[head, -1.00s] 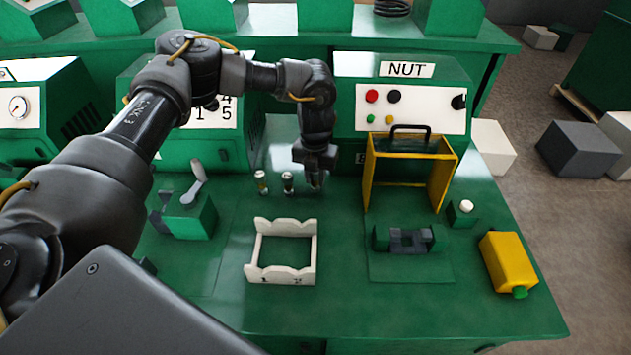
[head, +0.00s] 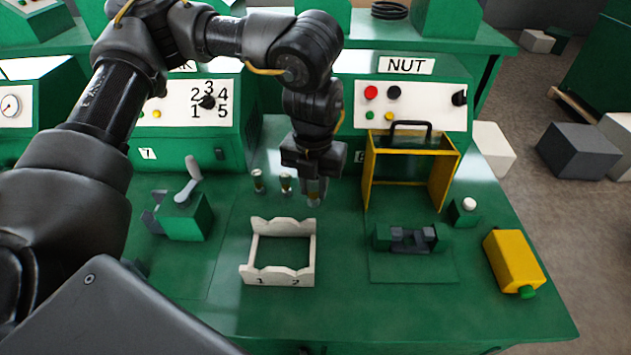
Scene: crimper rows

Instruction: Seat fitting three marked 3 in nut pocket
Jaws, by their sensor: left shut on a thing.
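My left gripper (head: 315,193) reaches down behind the white rack and is shut on a small fitting, mostly hidden between the fingers; its mark cannot be read. Two similar small metal fittings, the left one (head: 257,182) and the middle one (head: 286,184), stand upright in a row to the gripper's left. A dark grey block with a gap in its middle (head: 412,239) sits in a green holder in front of the machine labelled NUT (head: 406,66); whether this is the nut pocket I cannot tell. My right gripper is not in view.
The white rack (head: 248,275) marked 1 and 2 stands empty at the middle. A yellow frame with a black handle (head: 440,178) stands behind the grey block. A green lever device (head: 187,216) stands at left. The front bench is clear.

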